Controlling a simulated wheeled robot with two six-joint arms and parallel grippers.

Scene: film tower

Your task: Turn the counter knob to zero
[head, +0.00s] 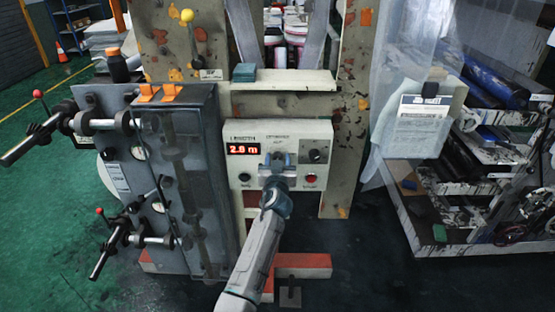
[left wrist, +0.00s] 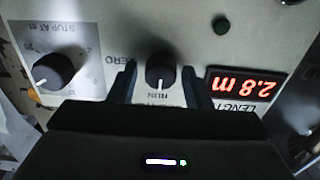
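The counter box (head: 239,133) is a pale panel with a lit red display (head: 243,149) reading 2.8 m. In the left wrist view, which is upside down, the same display (left wrist: 240,86) shows. The counter knob (left wrist: 160,70) is black, and its white mark points toward the label below it in that view, which seems to read RUN. The word ZERO is beside it, partly hidden by a finger. My left gripper (head: 277,160) is at the panel; its fingers (left wrist: 159,82) are open on either side of the knob, with narrow gaps. The knob is hidden in the head view.
A second black knob (head: 316,155) with a scale also shows in the left wrist view (left wrist: 53,71). A grey cabinet with cranks (head: 190,190) stands close on the left.

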